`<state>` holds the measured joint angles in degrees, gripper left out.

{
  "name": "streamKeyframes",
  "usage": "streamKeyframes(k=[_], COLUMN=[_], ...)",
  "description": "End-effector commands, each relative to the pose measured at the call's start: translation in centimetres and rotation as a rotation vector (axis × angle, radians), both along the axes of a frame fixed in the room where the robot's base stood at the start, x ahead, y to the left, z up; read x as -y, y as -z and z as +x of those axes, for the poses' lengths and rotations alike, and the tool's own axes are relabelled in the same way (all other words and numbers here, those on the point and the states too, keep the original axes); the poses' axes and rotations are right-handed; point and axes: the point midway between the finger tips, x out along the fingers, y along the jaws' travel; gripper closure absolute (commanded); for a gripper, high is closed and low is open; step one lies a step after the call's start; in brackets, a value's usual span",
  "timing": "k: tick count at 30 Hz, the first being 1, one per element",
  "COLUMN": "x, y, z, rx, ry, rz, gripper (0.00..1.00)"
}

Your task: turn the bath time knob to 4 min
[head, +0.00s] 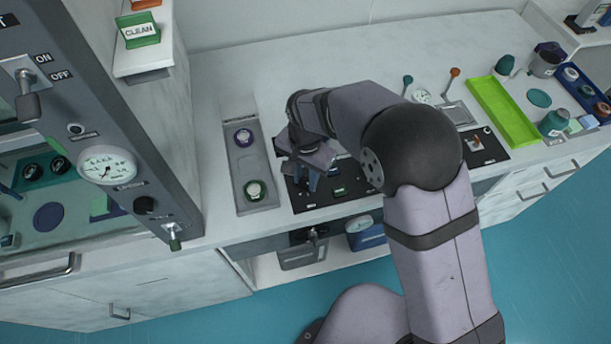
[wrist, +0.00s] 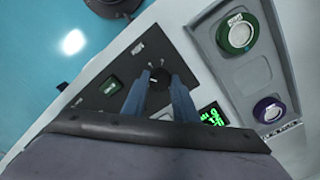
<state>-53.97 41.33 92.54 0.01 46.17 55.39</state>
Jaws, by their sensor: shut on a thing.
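The bath time knob (wrist: 159,77) is a dark round knob with a light pointer mark on a black control panel (wrist: 95,105). My gripper (wrist: 158,82) is shut on it, with one blue finger on each side. Small marks stand on the panel around the knob, too small to read. In the head view my gripper (head: 312,182) points down at the black panel (head: 345,200) on the counter. There the knob is hidden by my gripper.
A green-lit display (wrist: 212,115) and a green button (wrist: 111,87) are on the panel by the knob. A grey tray (head: 237,168) with a purple-ringed jar (head: 243,137) and a green-ringed jar (head: 255,190) stands left. A tall instrument cabinet (head: 110,100) stands further left.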

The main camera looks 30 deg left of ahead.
Motion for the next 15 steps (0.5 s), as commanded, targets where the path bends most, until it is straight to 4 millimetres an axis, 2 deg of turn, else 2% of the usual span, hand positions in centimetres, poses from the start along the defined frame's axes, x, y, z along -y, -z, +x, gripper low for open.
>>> streamKeyframes(k=[15], x=[-0.12], y=[-0.15], z=[0.11], rx=[0.003], ry=[0.427], rz=[0.004], gripper=[0.96])
